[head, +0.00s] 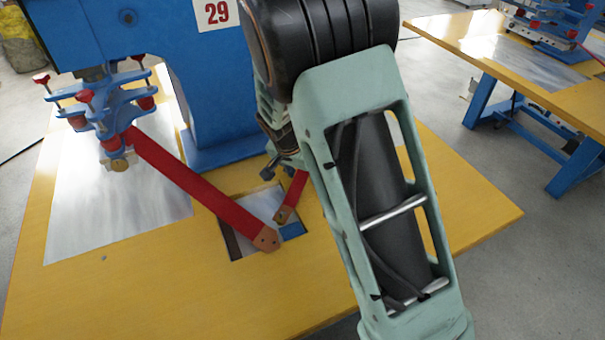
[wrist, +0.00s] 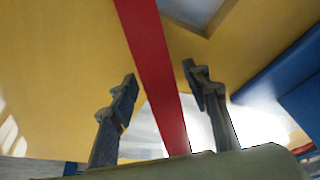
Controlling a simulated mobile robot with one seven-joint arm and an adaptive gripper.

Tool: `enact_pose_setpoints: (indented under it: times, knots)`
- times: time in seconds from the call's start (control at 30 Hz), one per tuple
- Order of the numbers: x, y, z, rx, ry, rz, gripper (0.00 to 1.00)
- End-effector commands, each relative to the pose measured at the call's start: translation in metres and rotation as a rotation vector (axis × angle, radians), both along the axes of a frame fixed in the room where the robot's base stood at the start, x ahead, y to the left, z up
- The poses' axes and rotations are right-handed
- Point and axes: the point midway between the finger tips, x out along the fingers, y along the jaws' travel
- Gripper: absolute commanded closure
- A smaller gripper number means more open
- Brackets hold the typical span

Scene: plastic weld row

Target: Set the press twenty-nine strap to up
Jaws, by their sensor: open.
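The press (head: 205,70) marked 29 is blue and stands on a yellow table. A long red strap (head: 195,185) slants from its head down to the right, ending in a copper-coloured tip over a square opening in the table. A shorter red piece (head: 296,190), also copper-tipped, shows beside it, partly hidden by my arm. In the wrist view my gripper (wrist: 160,78) is open, and a red strap (wrist: 150,55) runs between its two fingers. I cannot tell which red piece this is or whether a finger touches it. In the head view my arm hides most of the gripper.
The yellow tabletop (head: 440,185) is bare at the right. A metal plate (head: 75,200) lies at the left, and the opening (head: 238,245) is near the middle. Red-knobbed clamps (head: 95,100) hang on the press head. Another table (head: 465,32) stands at the upper right.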

Motion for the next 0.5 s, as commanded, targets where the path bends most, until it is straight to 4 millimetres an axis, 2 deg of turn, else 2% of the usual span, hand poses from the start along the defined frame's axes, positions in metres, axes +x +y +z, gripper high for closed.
enact_pose_setpoints:
  times: [0.1, 0.4, 0.5]
  knots:
    - [-0.0001, 0.0, 0.0002, 0.0, 0.0, 0.0, 0.59]
    - [-0.0002, 0.0, 0.0004, 0.0, 0.0, 0.0, 0.92]
    - [-0.0002, 0.0, 0.0004, 0.0, 0.0, 0.0, 1.0]
